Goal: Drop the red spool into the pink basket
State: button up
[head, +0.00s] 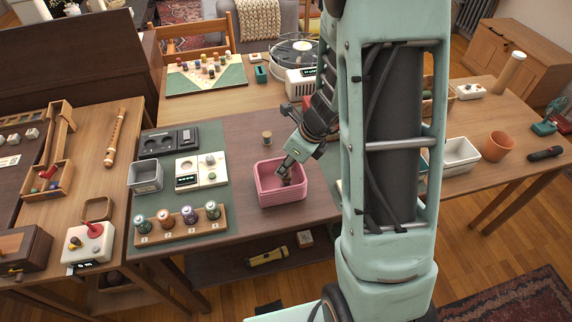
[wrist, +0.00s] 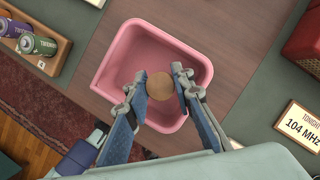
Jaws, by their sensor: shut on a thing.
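The pink basket (head: 284,203) stands on the brown middle strip of the table. It fills much of the wrist view (wrist: 104,72). My gripper (head: 287,178) points down at the basket's opening, with its fingertips inside the basket's outline. In the wrist view my gripper (wrist: 160,88) is shut on a spool, of which only the round tan end (wrist: 160,86) shows between the fingertips.
A grey bin (head: 146,178) and a white scale-like device (head: 201,173) are at left. Bare tabletop lies left of the basket.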

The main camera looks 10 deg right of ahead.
jog(key=o, duration=0.9)
jog(key=shift+o, duration=0.2)
jog(key=shift+r, duration=0.1)
jog(key=v, duration=1.2)
